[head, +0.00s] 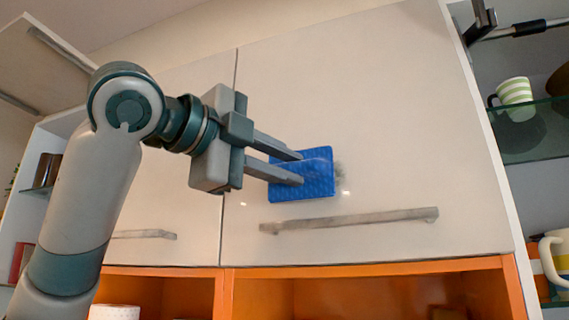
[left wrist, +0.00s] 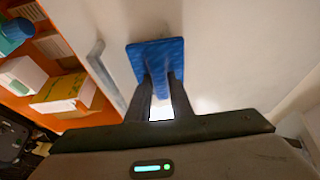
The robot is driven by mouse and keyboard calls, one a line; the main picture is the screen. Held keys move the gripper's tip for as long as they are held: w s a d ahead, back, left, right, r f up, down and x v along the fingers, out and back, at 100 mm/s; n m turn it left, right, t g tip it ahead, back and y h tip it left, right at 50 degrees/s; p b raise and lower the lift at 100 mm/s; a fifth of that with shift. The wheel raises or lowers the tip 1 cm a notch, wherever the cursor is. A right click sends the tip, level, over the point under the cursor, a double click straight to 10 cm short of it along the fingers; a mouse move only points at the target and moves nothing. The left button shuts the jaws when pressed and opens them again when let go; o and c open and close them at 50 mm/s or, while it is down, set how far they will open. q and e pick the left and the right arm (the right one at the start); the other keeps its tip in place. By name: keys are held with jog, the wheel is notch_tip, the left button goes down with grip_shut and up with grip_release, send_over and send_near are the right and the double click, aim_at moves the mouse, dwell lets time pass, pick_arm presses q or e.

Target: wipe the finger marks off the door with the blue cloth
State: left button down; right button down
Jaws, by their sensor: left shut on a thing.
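The blue cloth (head: 318,183) is a flat textured pad against or very close to the pale cabinet door (head: 400,110), above its handle. My left gripper (head: 300,168) is shut on the blue cloth, its fingers reaching in from the left. A grey smudge of finger marks (head: 341,172) shows on the door just right of the cloth; any part behind the cloth is hidden. The left wrist view also shows the cloth (left wrist: 140,62) at the fingertips (left wrist: 160,85), in front of the door (left wrist: 235,50). My right gripper is not in view.
A bar handle (head: 350,219) sticks out along the door's lower edge, below the cloth. An orange open compartment (head: 330,295) lies underneath. At the right, glass shelves hold a striped mug (head: 516,98) and a white jug (head: 555,258). Another door with a handle (head: 145,234) is left.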

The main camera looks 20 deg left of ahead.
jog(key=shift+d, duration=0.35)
pick_arm(q)
jog(key=shift+w, duration=0.6)
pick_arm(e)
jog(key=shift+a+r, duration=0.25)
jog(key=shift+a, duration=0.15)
pick_arm(q)
jog(key=shift+w, duration=0.15)
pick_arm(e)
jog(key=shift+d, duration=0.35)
pick_arm(q)
jog(key=shift+w+p, duration=0.15)
jog(key=shift+p, duration=0.2)
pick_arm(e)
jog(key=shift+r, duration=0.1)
pick_arm(q)
jog(key=shift+w, duration=0.15)
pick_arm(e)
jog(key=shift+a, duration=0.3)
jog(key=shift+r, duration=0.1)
pick_arm(q)
jog(key=shift+a, duration=1.2)
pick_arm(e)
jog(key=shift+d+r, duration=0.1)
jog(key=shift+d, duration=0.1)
pick_arm(q)
jog(key=shift+a, duration=0.1)
